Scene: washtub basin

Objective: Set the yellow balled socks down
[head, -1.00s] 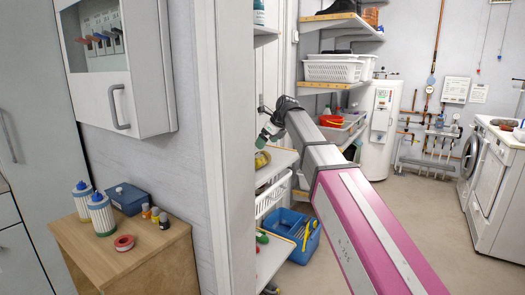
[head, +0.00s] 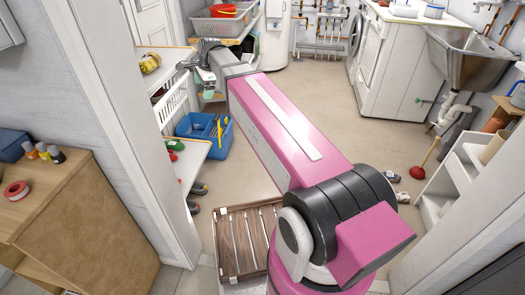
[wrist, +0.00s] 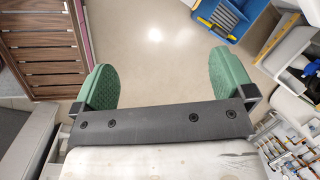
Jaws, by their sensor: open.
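A yellow rounded bundle (head: 150,63), which looks like the yellow balled socks, rests on the upper white shelf (head: 160,79) at the left in the head view. My gripper (head: 193,68) is just right of that shelf, apart from the bundle. In the wrist view my gripper (wrist: 165,75) has its two green fingers wide apart. Only bare floor shows between them, so it is open and empty. The socks do not show in the wrist view.
A blue crate (head: 205,146) stands on the floor under my arm; it also shows in the wrist view (wrist: 230,18). A white basket (head: 171,102) is below the shelf. The central floor is clear.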

